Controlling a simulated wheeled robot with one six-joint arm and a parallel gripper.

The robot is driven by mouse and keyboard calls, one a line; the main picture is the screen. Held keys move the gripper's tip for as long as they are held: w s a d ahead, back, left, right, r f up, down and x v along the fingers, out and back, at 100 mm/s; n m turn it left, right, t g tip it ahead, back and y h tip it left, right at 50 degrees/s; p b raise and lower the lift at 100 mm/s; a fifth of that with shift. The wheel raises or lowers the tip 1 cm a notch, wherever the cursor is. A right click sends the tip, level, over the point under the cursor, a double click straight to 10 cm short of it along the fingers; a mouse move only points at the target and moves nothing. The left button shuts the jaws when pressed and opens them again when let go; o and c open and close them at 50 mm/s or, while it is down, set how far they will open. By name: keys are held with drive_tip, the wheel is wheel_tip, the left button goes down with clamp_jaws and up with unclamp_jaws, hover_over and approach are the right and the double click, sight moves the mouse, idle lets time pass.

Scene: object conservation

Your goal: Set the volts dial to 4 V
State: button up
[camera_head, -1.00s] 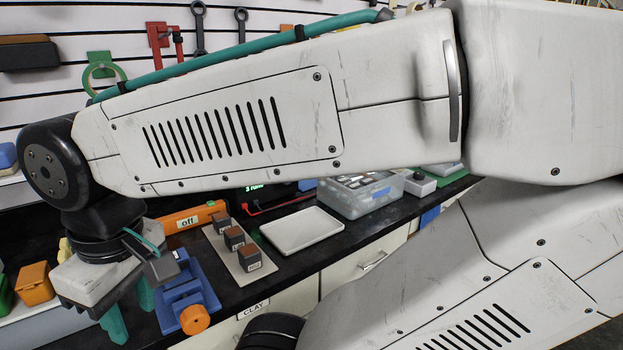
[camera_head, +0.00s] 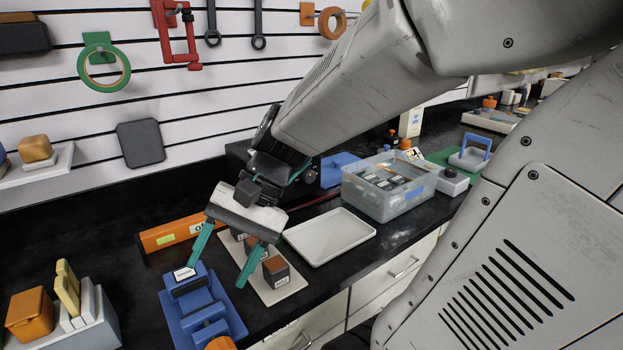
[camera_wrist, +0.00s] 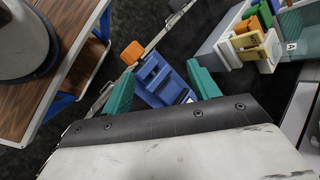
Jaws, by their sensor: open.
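My gripper (camera_head: 215,274) hangs over the bench with its two teal fingers spread wide and nothing between them. The fingers also show in the wrist view (camera_wrist: 160,70), apart, with a blue vise beyond them. A black instrument box (camera_head: 236,154) stands against the wall behind my gripper and wrist. A round knob (camera_head: 310,173) shows at its right end, just right of my wrist. Most of its front is hidden by my arm. I cannot read a volts dial, a scale or a setting. My gripper is apart from the box.
The blue vise (camera_head: 190,300) is below my left finger. A board (camera_head: 287,292) with dark blocks is below my right finger. An orange bar (camera_head: 165,237) lies behind. A white tray (camera_head: 328,240) and a clear bin (camera_head: 371,205) stand to the right.

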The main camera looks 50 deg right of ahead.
drive_tip(key=w+d+m+t+y, duration=0.4)
drive_tip(key=w+m+t, duration=0.1)
drive_tip(key=w+m, duration=0.25)
drive_tip(key=m+t+h, duration=1.2)
drive_tip(key=m+h, duration=0.4)
drive_tip(key=m, duration=0.8)
approach(311, 177)
drive_tip(key=shift+w, duration=0.5)
drive_tip(key=shift+w+d, duration=0.2)
drive_tip(key=shift+w, duration=0.05)
drive_tip(key=x, duration=0.7)
drive_tip(key=c, duration=1)
